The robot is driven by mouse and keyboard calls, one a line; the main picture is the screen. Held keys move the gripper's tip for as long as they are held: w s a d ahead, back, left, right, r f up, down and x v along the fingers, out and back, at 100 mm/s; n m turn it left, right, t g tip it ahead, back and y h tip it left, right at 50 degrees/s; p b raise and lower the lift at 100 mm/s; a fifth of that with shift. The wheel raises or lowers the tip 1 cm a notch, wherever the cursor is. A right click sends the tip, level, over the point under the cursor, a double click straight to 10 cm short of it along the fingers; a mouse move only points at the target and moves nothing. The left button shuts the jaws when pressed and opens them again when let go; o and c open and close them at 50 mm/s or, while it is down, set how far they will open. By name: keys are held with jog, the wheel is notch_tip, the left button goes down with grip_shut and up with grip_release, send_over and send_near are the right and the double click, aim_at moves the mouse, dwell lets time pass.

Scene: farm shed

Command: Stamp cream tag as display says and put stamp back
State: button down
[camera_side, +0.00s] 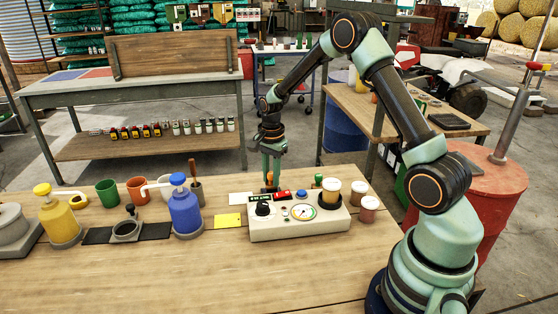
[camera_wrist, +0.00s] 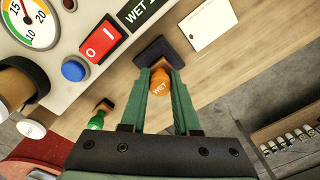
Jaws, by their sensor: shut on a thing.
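My gripper (camera_side: 271,178) is shut on an orange-topped stamp marked WET (camera_wrist: 160,84), with a dark block at its far end. It is behind the control box; I cannot tell whether the stamp touches the bench. The cream tag (camera_wrist: 208,28) lies flat to the right of the stamp in the wrist view, with no clear print on it, and left of the box in the side view (camera_side: 239,197). The dark display (camera_wrist: 142,10) shows WET, the rest cut off. A green-topped stamp (camera_wrist: 97,121) is left of my gripper in the wrist view.
The control box (camera_side: 300,224) has a red switch (camera_wrist: 102,40), a blue button (camera_wrist: 74,69), a dial and a jar on top. A yellow tag (camera_side: 228,220) lies in front of the cream one. A blue pump bottle (camera_side: 186,212) stands further left. The bench front is clear.

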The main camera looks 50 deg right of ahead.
jog(key=shift+f, duration=0.55)
dwell(1.1)
jog(key=shift+r, duration=3.6)
jog(key=w+a, duration=0.6)
jog(key=shift+w+a+f, duration=0.1)
jog(key=shift+f, duration=1.65)
jog(key=shift+w+a+f, duration=0.1)
jog(key=shift+f, duration=1.65)
jog(key=shift+f, duration=0.55)
jog(key=shift+r, duration=0.1)
